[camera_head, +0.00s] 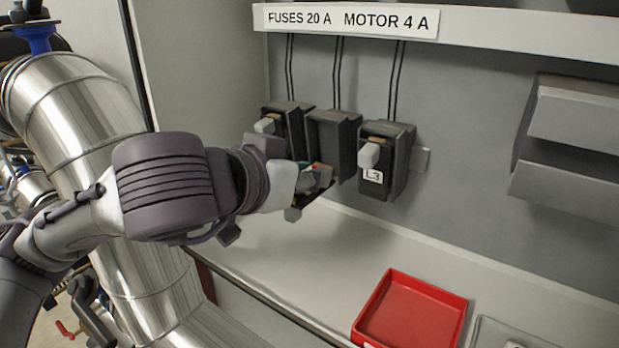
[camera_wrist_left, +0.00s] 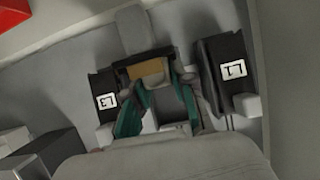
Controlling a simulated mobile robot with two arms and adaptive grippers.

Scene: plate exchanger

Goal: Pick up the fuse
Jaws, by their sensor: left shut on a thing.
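Three dark fuse holders are on the grey panel. The left holder (camera_head: 290,128) and the right one, marked L3 (camera_head: 373,176), each have a light grey handle at the front. The middle holder (camera_head: 335,130) is partly hidden by my left gripper (camera_head: 310,188). That gripper is shut on a fuse, just in front of and below the middle holder. In the left wrist view the green-padded fingers (camera_wrist_left: 162,112) close around it, with a tan part of the fuse (camera_wrist_left: 148,71) at the fingertips. Whether the fuse is clear of the holder I cannot tell.
An empty red tray (camera_head: 412,312) stands on the light shelf (camera_head: 290,250), with a grey tray (camera_head: 510,335) beside it at the frame edge. A grey box (camera_head: 575,140) juts from the panel at right. Large metal pipes (camera_head: 75,110) stand at left.

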